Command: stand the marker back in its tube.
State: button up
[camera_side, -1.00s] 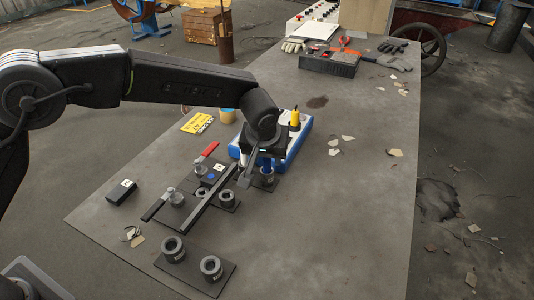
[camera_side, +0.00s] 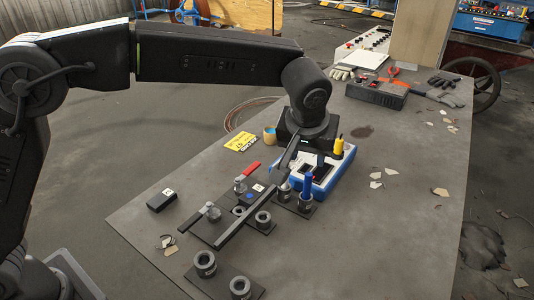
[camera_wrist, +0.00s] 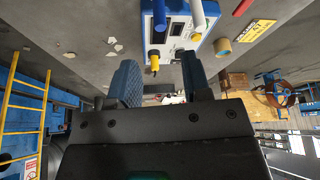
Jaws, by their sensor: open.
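The blue marker (camera_side: 308,186) stands upright in the side view, its lower end inside a short dark tube (camera_side: 305,204) on a small plate. My gripper (camera_side: 291,153) is above and behind the marker, apart from it. In the wrist view my gripper (camera_wrist: 160,58) shows two spread fingers with nothing held between them. A blue rod at the top of the wrist view (camera_wrist: 159,14) looks like the marker, beyond the fingertips. The marker's lower end is hidden by the tube.
A blue and white case (camera_side: 326,180) with a yellow-capped item (camera_side: 338,148) stands close behind the marker. A dark rack with a long bar (camera_side: 243,215), a red-handled clamp (camera_side: 246,174) and several empty rings lies to the left.

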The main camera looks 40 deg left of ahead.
jog(key=s+a+r+m, duration=0.1)
jog(key=s+a+r, duration=0.3)
jog(key=s+a, duration=0.3)
jog(key=s+a+r+m, duration=0.1)
jog(key=s+a+r, duration=0.4)
jog(key=a, duration=0.4)
jog(key=s+a+f, duration=0.3)
jog(key=s, duration=0.4)
jog(key=s+a+f+m+t+h, duration=0.1)
jog(key=s+a+f, duration=0.2)
jog(key=s, duration=0.5)
jog(key=shift+a, duration=0.4)
